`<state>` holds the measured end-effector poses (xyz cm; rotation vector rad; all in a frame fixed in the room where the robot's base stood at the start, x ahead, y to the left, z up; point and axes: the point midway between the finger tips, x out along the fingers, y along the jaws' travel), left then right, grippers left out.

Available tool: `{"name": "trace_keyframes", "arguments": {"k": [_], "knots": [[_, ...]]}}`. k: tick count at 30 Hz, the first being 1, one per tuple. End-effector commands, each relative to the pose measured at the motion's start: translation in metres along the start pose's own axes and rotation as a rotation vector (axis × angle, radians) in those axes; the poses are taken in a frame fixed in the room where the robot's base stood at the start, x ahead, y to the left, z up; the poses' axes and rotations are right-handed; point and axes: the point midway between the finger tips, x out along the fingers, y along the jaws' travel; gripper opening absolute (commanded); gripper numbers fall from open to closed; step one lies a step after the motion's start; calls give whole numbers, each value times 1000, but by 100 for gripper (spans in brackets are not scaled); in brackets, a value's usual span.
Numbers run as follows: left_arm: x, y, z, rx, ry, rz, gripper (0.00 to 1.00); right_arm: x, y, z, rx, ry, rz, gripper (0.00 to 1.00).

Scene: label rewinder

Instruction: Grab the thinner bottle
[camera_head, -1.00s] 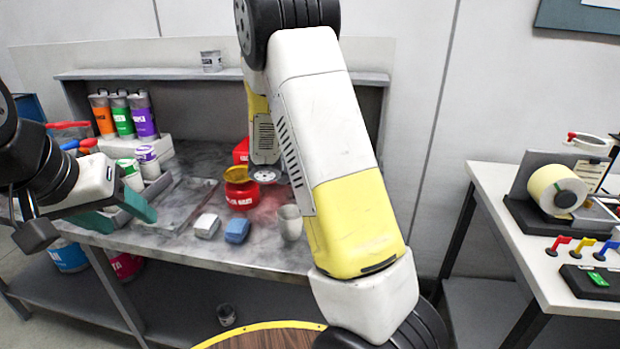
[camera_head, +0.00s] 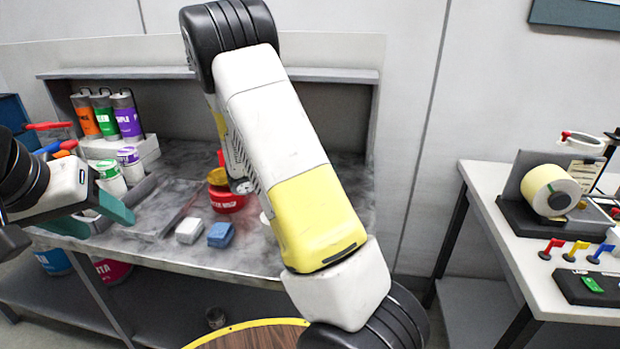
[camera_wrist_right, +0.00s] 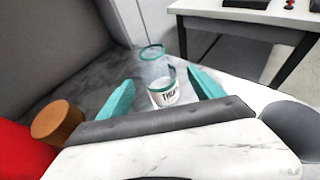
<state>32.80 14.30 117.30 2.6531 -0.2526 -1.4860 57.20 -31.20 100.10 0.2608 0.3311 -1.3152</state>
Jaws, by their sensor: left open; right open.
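The thinner bottle (camera_wrist_right: 158,76) is clear with a teal rim and a white label whose visible letters read like "THIN". It shows in the right wrist view, ahead of my right gripper (camera_wrist_right: 163,86), whose teal fingers are open on either side of it in the picture. I cannot tell whether the bottle is fully between the fingers, and I see no contact. In the head view my right arm hides the bottle and right gripper. My left gripper (camera_head: 92,218) is open and empty at the left, by the bench's front edge.
On the bench (camera_head: 160,245) are a red can (camera_head: 227,198), a white block (camera_head: 189,230), a blue block (camera_head: 221,234) and coloured tubes (camera_head: 126,116). A wooden-topped item (camera_wrist_right: 58,122) is near my right gripper. A label rewinder (camera_head: 550,190) stands on the right table.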

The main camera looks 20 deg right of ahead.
Motion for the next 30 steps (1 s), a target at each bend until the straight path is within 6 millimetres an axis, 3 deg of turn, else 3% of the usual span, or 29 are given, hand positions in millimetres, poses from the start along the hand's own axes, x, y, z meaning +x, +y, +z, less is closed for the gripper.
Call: {"name": "trace_keyframes", "arguments": {"k": [16, 23, 24, 30], "knots": [[0, 0, 0, 0, 0, 0, 54, 66, 1, 4, 1, -1, -4, 76], [0, 0, 0, 0, 0, 0, 54, 71, 2, 4, 1, 1, -1, 76], [0, 0, 0, 0, 0, 0, 54, 71, 2, 4, 1, 1, -1, 74], [0, 0, 0, 0, 0, 0, 54, 71, 2, 4, 1, 1, -1, 35]]}}
